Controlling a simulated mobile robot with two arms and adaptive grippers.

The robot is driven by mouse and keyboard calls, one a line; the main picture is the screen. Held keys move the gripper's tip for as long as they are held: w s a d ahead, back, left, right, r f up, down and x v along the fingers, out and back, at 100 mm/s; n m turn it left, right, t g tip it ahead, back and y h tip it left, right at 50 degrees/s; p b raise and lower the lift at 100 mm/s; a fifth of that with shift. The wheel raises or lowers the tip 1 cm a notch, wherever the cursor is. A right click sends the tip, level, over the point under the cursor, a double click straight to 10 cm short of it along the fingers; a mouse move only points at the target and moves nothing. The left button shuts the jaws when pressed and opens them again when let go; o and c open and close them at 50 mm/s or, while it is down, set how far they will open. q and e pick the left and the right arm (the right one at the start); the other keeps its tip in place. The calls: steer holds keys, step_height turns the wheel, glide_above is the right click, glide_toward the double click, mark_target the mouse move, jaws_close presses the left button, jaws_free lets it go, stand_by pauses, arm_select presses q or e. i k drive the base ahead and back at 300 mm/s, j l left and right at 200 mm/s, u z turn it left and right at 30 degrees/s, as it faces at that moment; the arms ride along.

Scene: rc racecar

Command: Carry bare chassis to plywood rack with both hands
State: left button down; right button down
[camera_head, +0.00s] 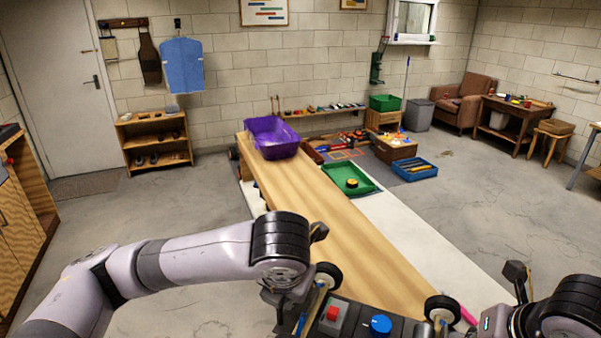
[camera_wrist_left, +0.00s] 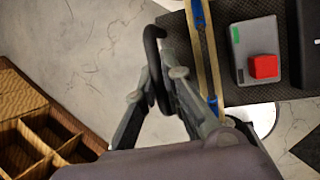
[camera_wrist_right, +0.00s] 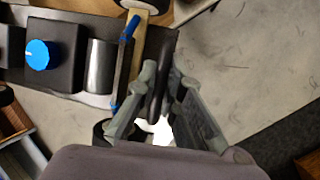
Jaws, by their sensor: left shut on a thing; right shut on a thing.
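The bare chassis (camera_head: 350,318) is at the bottom of the head view, a dark plate with wheels, a red block and a blue knob. The red block's side shows in the left wrist view (camera_wrist_left: 232,90), the blue knob's side in the right wrist view (camera_wrist_right: 75,55). My left gripper (camera_wrist_left: 158,85) is shut on a black bar at one end of the chassis. My right gripper (camera_wrist_right: 160,85) is shut on a black bar at the other end. In the left wrist view, a wooden rack with compartments (camera_wrist_left: 25,95) stands low at the left; I cannot tell whether it is the plywood rack.
A long wooden bench (camera_head: 330,220) stretches ahead, with a purple bin (camera_head: 272,138) at its far end. A green tray (camera_head: 350,180) and a blue tray (camera_head: 415,170) lie right of it. A low wooden shelf (camera_head: 155,143) stands by the back wall. Grey floor is open at left.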

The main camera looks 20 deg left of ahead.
mark_target(346, 245)
steer(key=i+j, duration=0.3)
steer(key=i, duration=0.15)
steer(key=i+j, duration=0.25)
steer(key=i, duration=0.2)
